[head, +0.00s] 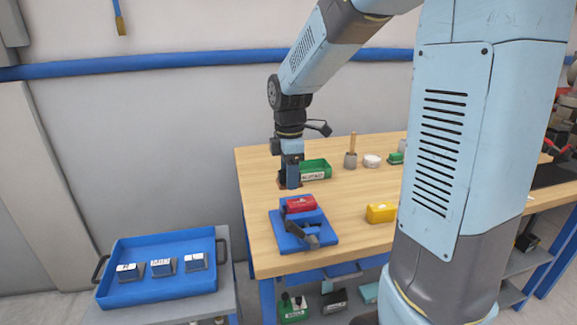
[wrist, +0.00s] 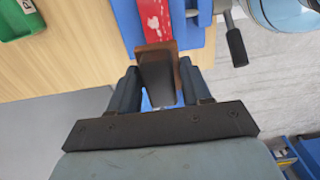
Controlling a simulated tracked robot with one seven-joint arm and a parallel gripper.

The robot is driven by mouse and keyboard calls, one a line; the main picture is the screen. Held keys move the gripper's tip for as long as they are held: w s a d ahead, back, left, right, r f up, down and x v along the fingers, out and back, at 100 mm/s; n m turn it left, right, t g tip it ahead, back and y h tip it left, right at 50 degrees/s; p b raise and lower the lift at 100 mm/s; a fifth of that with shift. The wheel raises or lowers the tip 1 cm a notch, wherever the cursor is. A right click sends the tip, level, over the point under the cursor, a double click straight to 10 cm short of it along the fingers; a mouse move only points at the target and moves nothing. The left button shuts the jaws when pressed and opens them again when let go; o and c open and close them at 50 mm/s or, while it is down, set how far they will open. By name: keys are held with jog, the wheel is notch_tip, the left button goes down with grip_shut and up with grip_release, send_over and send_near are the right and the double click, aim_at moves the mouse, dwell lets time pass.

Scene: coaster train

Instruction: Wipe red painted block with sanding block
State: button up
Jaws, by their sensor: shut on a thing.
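The red painted block (head: 300,204) sits on a blue vise (head: 322,238) near the front left corner of the workbench. In the wrist view the red block (wrist: 156,18) shows at the top middle, between the blue vise parts (wrist: 127,22). My gripper (head: 290,182) is behind the vise in the head view, pointing down. In the wrist view my gripper (wrist: 160,88) is shut on the sanding block (wrist: 156,72), which is dark with brown edges. The sanding block overlaps the near end of the red block in that view; I cannot tell whether they touch.
A green bin (head: 315,170) stands just behind my gripper. A yellow block (head: 381,213), a mallet (head: 351,152) and a white round item (head: 372,161) are on the workbench (head: 350,205). A blue tray (head: 160,294) with three small blocks stands at left. The vise's handle (wrist: 235,42) sticks out.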

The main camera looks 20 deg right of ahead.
jog(key=shift+r, duration=1.2)
jog(key=shift+f, duration=0.15)
